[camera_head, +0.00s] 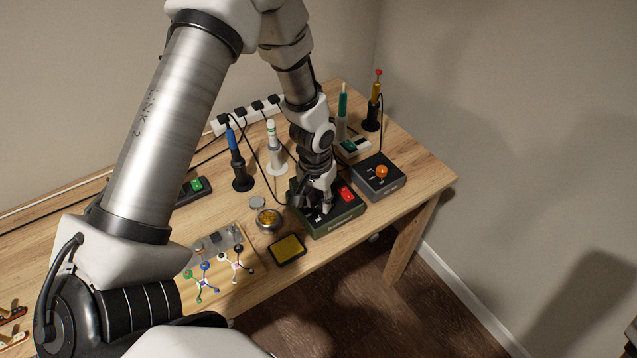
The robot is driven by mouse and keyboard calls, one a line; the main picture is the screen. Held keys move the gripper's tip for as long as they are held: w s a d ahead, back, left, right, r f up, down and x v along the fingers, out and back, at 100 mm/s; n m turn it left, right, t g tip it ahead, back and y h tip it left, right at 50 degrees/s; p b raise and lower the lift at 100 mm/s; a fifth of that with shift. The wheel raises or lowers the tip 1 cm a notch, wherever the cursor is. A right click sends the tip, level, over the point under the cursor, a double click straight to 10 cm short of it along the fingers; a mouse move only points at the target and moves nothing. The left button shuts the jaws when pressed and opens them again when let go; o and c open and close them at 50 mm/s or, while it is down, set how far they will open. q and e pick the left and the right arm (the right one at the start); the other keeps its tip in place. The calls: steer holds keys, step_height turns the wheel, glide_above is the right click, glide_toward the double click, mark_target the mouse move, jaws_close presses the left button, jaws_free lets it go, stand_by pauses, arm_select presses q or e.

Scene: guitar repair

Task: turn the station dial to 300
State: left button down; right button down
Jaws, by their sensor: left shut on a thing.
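The soldering station (337,222) is a dark green box with a red lit switch or display (346,194) on its top right. It stands near the front edge of the wooden bench. My left gripper (320,212) reaches down onto the left part of the station's top, its fingers closed on the dial, which they mostly hide. The dial's markings and setting cannot be read. My right gripper does not show.
A dark box with an orange knob (382,171) stands right of the station. Soldering irons in stands (240,170) and a power strip (249,112) are behind. Cables cross the bench.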

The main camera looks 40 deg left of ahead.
mark_target(319, 201)
arm_select(q)
steer(key=m+p, duration=0.1)
steer(key=m, duration=0.2)
steer(key=shift+m, duration=0.3)
steer(key=m, duration=0.6)
steer(key=shift+d+g, duration=0.1)
steer(key=shift+g, duration=0.2)
steer(key=shift+f+m, duration=0.1)
steer(key=shift+m, duration=0.2)
steer(key=c, duration=0.9)
jaws_free()
steer(key=shift+o, duration=0.2)
step_height(319, 201, up, 12)
steer(key=shift+w+a, duration=0.3)
steer(key=shift+w, duration=0.05)
